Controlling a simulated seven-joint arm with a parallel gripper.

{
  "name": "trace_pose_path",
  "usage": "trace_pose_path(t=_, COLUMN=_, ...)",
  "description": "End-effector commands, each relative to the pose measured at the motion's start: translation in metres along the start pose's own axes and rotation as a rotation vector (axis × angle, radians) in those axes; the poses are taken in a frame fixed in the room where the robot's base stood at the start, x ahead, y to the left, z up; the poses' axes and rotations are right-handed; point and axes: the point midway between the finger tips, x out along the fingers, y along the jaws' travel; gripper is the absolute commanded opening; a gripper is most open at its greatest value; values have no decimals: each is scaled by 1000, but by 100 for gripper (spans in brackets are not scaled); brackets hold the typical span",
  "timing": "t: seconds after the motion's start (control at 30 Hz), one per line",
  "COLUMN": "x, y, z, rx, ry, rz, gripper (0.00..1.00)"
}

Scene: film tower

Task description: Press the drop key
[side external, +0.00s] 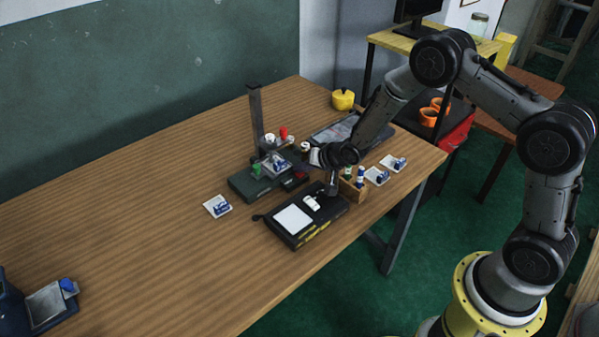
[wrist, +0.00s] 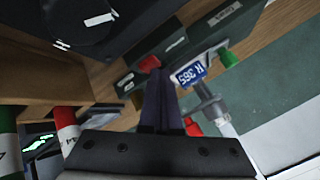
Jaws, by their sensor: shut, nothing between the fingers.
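The film tower's dark base (side external: 250,184) stands in the middle of the table. A red key (side external: 300,177) is at its right end; I take it as the drop key, but its label is not readable. In the wrist view the red key (wrist: 148,62) shows just beyond my fingertips, partly covered by them. My gripper (side external: 332,190) is shut and empty, pointing down between the tower base and the wooden rack. The shut fingers also show in the wrist view (wrist: 157,73). I cannot tell any contact with the key.
A black light box (side external: 318,228) with a white panel lies in front of the tower. The wooden rack (side external: 347,191) with small coloured rolls stands close on the right. The tower's upright post (side external: 255,115) rises behind. A dark tray (side external: 340,130) lies behind the arm.

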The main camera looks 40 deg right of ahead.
Motion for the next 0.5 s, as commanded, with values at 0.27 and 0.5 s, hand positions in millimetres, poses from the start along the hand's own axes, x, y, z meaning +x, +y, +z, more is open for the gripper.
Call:
trace_pose_path(t=0.27, x=-6, y=-4, z=-4, rx=0, ry=-1, rz=1, gripper=0)
trace_pose_path(t=0.5, x=-12, y=-8, z=-8, rx=0, ry=-1, rz=1, gripper=0)
